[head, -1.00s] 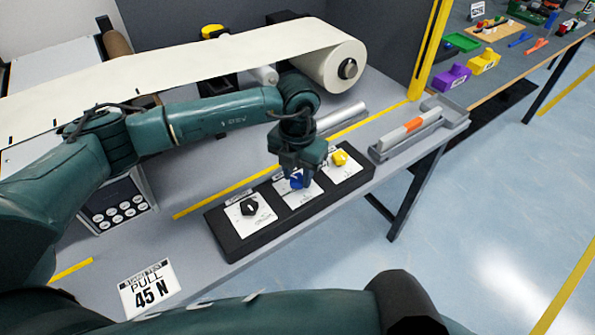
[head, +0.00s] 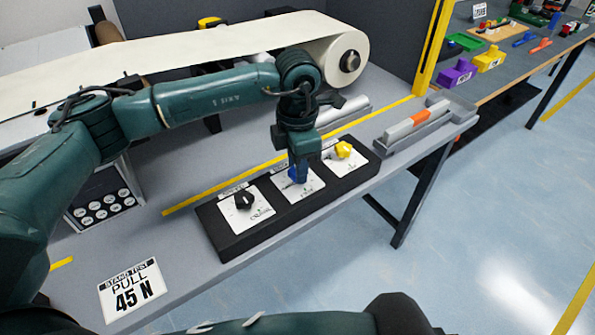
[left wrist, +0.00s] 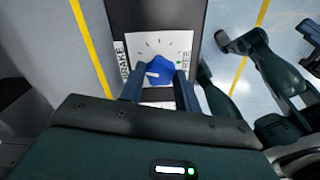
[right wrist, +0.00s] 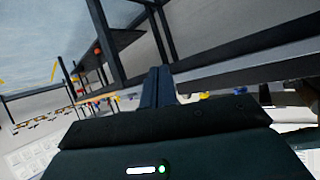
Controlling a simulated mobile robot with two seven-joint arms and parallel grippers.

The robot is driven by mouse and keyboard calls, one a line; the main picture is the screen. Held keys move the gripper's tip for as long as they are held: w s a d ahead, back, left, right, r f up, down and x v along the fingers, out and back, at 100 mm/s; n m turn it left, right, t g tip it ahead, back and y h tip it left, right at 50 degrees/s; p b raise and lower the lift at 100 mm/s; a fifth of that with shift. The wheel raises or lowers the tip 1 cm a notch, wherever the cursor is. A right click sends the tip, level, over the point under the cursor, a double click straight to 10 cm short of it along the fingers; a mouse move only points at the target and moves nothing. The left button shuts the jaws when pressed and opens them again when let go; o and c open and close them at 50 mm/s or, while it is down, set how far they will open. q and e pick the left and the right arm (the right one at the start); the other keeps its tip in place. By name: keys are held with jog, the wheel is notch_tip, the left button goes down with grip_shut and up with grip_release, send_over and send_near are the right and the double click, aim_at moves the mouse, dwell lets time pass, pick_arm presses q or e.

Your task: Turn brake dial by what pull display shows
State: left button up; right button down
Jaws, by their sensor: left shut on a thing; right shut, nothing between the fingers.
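The blue brake dial (head: 295,174) sits on a white scale plate in the middle of a black dial panel (head: 228,243). In the left wrist view the blue dial (left wrist: 159,70) is between the fingers, with BRAKE printed beside its plate. My left gripper (head: 299,172) points down and is shut on the blue dial. A black dial (head: 243,200) is on its left and a yellow dial (head: 343,149) on its right. The pull display (head: 132,290) is a white card at the front left reading PULL 45 N. My right gripper (right wrist: 163,72) is shut and empty in the right wrist view.
A large paper roll (head: 343,58) feeds a wide web across the back. A grey tray (head: 425,125) with a white and orange roller is right of the panel. A yellow line (head: 235,180) runs behind the panel. The bench's front edge is close to the panel.

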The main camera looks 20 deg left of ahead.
pick_arm(q)
jog(key=shift+m+b, duration=1.25)
jog(key=shift+m, duration=0.65)
jog(key=o, duration=1)
jog(key=shift+c, duration=0.2)
jog(key=shift+r, duration=0.1)
notch_tip(320, 180, up, 13)
